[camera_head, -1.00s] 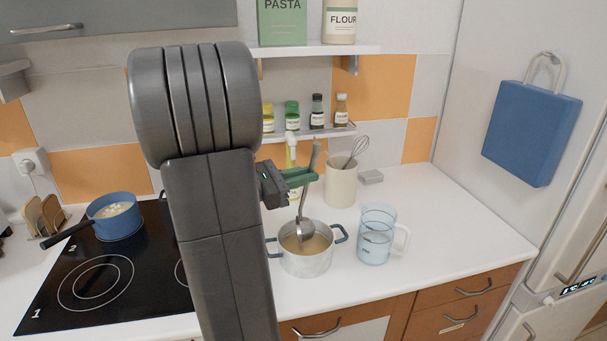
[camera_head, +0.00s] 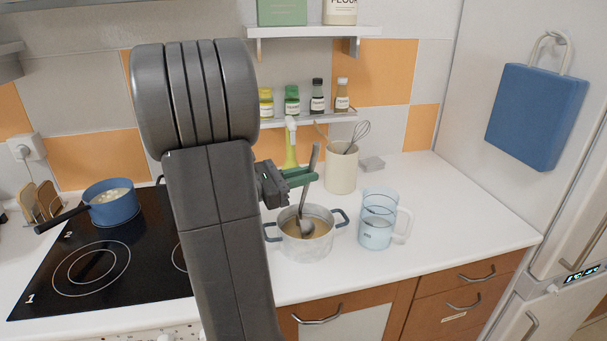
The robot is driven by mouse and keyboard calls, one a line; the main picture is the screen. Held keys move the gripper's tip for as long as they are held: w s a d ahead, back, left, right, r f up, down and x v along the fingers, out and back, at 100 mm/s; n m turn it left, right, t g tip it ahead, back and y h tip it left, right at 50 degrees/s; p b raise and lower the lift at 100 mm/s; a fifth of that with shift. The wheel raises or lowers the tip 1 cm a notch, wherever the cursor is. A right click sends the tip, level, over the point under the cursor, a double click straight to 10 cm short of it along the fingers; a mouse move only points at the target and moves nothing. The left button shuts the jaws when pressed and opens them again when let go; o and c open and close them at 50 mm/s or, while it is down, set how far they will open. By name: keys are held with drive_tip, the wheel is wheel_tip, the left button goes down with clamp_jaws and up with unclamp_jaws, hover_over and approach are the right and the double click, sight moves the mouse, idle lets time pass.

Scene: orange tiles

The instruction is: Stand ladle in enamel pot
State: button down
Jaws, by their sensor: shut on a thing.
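The enamel pot (camera_head: 308,249) is pale and marbled with two blue side handles. It stands on the white counter and holds brownish liquid. My gripper (camera_head: 299,177) has green fingers and is above the pot, shut on the handle of the grey metal ladle (camera_head: 313,163). The ladle is nearly upright, leaning slightly right at the top. Its bowl is inside the pot's opening, at or near the liquid. Whether the bowl touches the pot's bottom or wall cannot be seen.
A clear measuring jug (camera_head: 377,232) stands close right of the pot. Behind are a cream utensil crock (camera_head: 342,173) with a whisk and a yellow-green bottle (camera_head: 290,150). A blue saucepan (camera_head: 113,211) is on the black hob (camera_head: 60,286).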

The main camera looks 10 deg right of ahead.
drive_tip(key=shift+f, duration=0.15)
drive_tip(key=c, duration=1.4)
unclamp_jaws()
drive_tip(key=shift+o, duration=0.2)
drive_tip(key=b+v, duration=0.1)
drive_tip(key=v, duration=1.2)
drive_tip(key=shift+a+b, duration=0.35)
drive_tip(key=shift+a, duration=0.05)
drive_tip(key=shift+s, duration=0.15)
drive_tip(key=p+x, duration=0.2)
drive_tip(key=x, duration=1.1)
drive_tip(key=shift+d+r, duration=0.2)
drive_tip(key=shift+d, duration=0.2)
